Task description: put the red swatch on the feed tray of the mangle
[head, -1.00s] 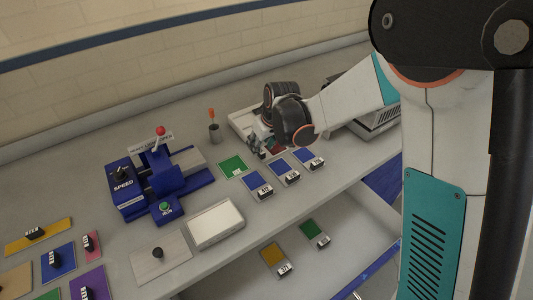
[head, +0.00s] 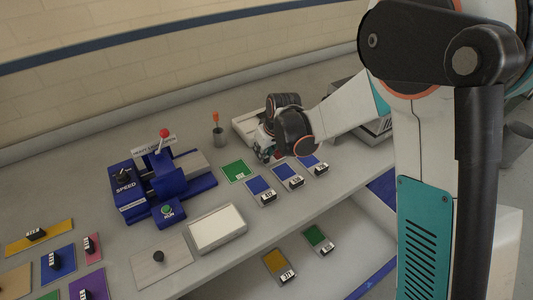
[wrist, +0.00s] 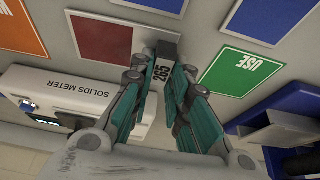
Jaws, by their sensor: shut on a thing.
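My gripper (wrist: 160,85) is shut on a small dark block labelled 265 (wrist: 163,50). The blue mangle (head: 160,180) has a red-knobbed lever, a SPEED dial and a RUN button.
The solids meter (wrist: 60,92) is close to my gripper. A cup with an orange-handled tool (head: 218,137) stands behind. A white-topped box (head: 217,229) stands in front of the mangle.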

